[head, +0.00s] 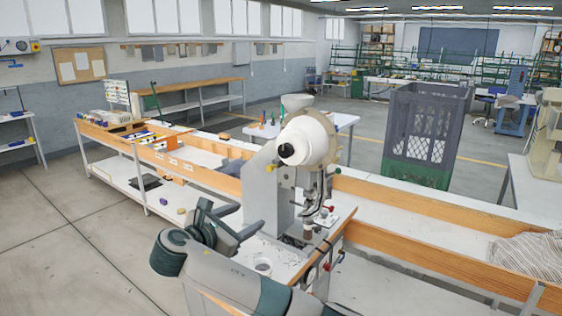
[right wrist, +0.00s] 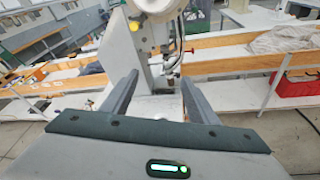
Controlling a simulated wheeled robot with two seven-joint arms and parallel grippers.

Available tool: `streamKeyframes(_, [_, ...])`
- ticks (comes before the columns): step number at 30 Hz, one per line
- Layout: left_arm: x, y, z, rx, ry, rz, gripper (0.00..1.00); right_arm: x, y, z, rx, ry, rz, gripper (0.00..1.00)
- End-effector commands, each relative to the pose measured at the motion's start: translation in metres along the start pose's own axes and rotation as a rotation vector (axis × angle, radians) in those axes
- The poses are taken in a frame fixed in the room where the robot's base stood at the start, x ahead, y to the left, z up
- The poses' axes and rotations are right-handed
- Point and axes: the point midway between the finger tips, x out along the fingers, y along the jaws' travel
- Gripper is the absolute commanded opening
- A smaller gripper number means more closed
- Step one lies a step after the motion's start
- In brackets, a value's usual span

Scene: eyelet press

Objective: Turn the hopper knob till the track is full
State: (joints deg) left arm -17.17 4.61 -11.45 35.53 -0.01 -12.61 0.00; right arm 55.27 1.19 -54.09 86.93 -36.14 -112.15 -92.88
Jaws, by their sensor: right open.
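The eyelet press has a white rounded hopper (head: 310,135) on top, with a black knob (head: 286,150) on its near face. The lower part of the hopper also shows at the top edge of the right wrist view (right wrist: 152,6); the knob is not visible there. My right gripper (head: 250,216) is open and empty, below and left of the hopper, apart from the knob, in front of the press body (head: 286,205). In the right wrist view its two fingers (right wrist: 160,80) stand wide apart. The feed track is too small to tell how full it is. My left gripper is out of view.
The press stands on a bench with wooden edge boards (head: 430,252). A yellow button (head: 270,168) is on the press column, with a red-tipped part (head: 330,208) at its right. A grey mesh crate (head: 425,125) stands behind. Cloth (head: 530,255) lies at the right.

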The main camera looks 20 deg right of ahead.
Motion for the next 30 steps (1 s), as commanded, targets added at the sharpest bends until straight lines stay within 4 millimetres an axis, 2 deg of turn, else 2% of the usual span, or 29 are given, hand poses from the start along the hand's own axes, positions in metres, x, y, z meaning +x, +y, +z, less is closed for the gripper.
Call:
streamKeyframes(1, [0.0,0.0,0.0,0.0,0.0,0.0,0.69,-0.002,0.014,0.025,-0.035,-0.06,0.0,0.54])
streamKeyframes(3, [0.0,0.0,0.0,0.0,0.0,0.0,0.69,-0.006,0.027,0.051,-0.084,-0.129,-0.008,0.54])
streamKeyframes(6, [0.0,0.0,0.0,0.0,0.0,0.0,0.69,-0.01,0.039,0.081,-0.134,-0.204,-0.024,0.54])
streamKeyframes(9, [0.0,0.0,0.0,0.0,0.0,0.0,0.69,-0.013,0.046,0.098,-0.164,-0.247,-0.036,0.54])
streamKeyframes(13, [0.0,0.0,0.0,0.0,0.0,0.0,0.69,-0.015,0.049,0.106,-0.179,-0.268,-0.044,0.54])
streamKeyframes(23, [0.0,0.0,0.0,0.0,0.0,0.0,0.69,-0.015,0.049,0.106,-0.179,-0.266,-0.043,0.54])
streamKeyframes(30, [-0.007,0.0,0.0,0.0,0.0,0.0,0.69,-0.003,0.049,0.111,-0.179,-0.268,-0.044,0.54])
